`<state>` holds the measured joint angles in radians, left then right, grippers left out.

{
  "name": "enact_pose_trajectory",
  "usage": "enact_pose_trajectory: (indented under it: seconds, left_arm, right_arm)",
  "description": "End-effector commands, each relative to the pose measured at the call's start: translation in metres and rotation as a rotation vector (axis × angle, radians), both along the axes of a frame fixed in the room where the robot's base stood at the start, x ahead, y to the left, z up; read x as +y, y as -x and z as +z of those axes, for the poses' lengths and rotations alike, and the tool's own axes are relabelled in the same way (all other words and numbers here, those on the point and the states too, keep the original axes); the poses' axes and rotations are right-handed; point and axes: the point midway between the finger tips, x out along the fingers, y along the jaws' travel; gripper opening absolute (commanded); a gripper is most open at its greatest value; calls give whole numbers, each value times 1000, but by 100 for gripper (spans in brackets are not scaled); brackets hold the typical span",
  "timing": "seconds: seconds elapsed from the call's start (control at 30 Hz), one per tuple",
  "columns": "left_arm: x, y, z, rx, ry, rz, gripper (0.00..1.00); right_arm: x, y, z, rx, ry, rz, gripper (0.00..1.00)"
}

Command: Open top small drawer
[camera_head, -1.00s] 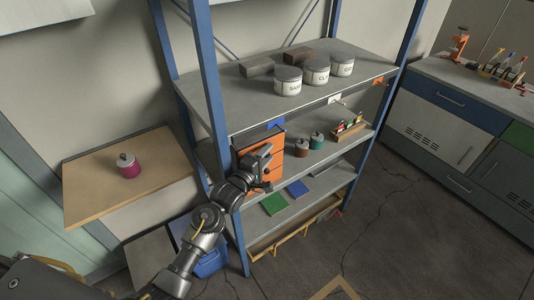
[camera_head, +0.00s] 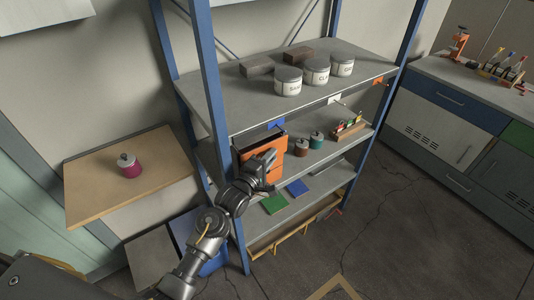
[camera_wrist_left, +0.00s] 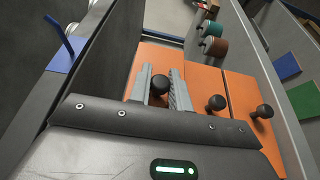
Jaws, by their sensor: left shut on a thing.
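A small orange drawer unit (camera_head: 262,141) stands on the middle shelf of the blue-posted rack, near its left post. In the left wrist view the orange drawer fronts (camera_wrist_left: 208,80) sit in a row, each with a round black knob. My left gripper (camera_head: 270,162) is in front of the unit. In the left wrist view its fingers (camera_wrist_left: 160,76) are shut on the black knob (camera_wrist_left: 160,86) of the leftmost front, the top drawer (camera_wrist_left: 150,58). I cannot tell whether this drawer stands out from the others. My right gripper is not in view.
The rack's left blue post (camera_head: 213,90) rises close beside my left arm. Small dark red and green canisters (camera_head: 316,140) stand right of the unit. Labelled tins (camera_head: 288,82) stand on the shelf above. Green and blue flat pieces (camera_head: 275,203) lie on the shelf below.

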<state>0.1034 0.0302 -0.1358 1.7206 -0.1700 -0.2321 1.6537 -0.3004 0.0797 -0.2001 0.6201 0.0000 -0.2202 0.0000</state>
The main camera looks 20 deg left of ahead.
Motion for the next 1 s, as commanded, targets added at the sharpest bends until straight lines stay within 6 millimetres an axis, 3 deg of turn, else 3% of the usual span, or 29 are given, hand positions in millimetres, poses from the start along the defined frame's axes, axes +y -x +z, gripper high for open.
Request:
enact_pose_trajectory:
  seconds: [0.1,0.3,0.73,0.77,0.8,0.9,1.0]
  left_arm:
    - [-29,23,2,13,6,-6,0]
    - [-62,51,0,11,4,-4,0]
    - [-71,59,-1,5,0,-1,0]
    - [-71,59,-1,5,0,-1,22]
    - [-71,59,-1,5,0,-1,27]
    - [-71,59,-1,5,0,-1,38]
    - [-71,59,-1,5,0,-1,38]
  right_arm:
    - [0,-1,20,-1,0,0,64]
    - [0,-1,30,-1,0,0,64]
    - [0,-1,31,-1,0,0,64]
    - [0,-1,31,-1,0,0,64]
    - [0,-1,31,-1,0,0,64]
    - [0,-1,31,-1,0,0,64]
    - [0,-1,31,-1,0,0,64]
